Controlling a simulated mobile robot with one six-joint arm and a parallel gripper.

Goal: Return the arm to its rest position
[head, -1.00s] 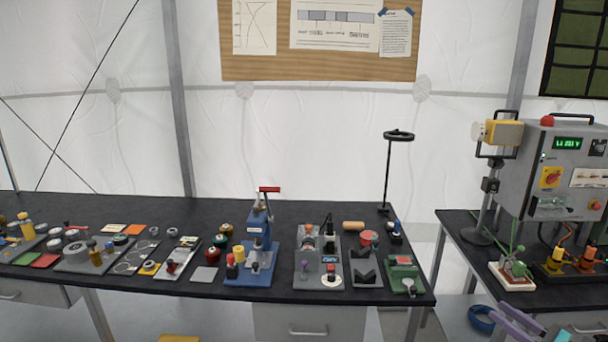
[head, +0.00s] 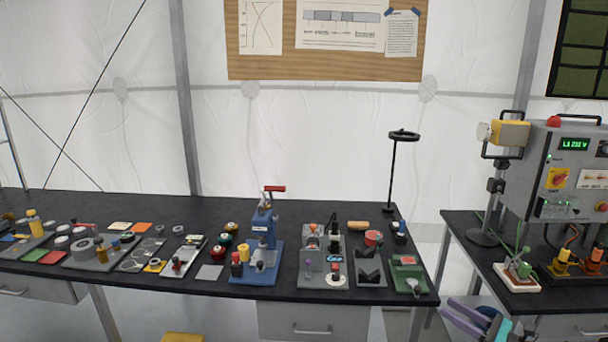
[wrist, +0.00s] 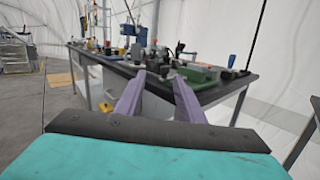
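My gripper (wrist: 159,78) shows in the wrist view as two purple fingers standing apart with an empty gap between them. Behind them is the teal and dark body of the gripper (wrist: 160,155). The fingers point toward the black workbench (wrist: 208,96), which lies beyond them. In the head view only part of my gripper (head: 464,313) shows, at the lower right edge, in front of the gap between the two tables. Nothing is held. The rest of my arm is out of the head view.
The long black bench (head: 150,284) carries a blue press (head: 262,250), a green fixture (head: 407,274) and several small parts. A ring stand (head: 391,170) rises at its back right. A second table (head: 470,222) on the right holds a grey control box (head: 565,165). A grey drawer (head: 312,318) hangs below the bench.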

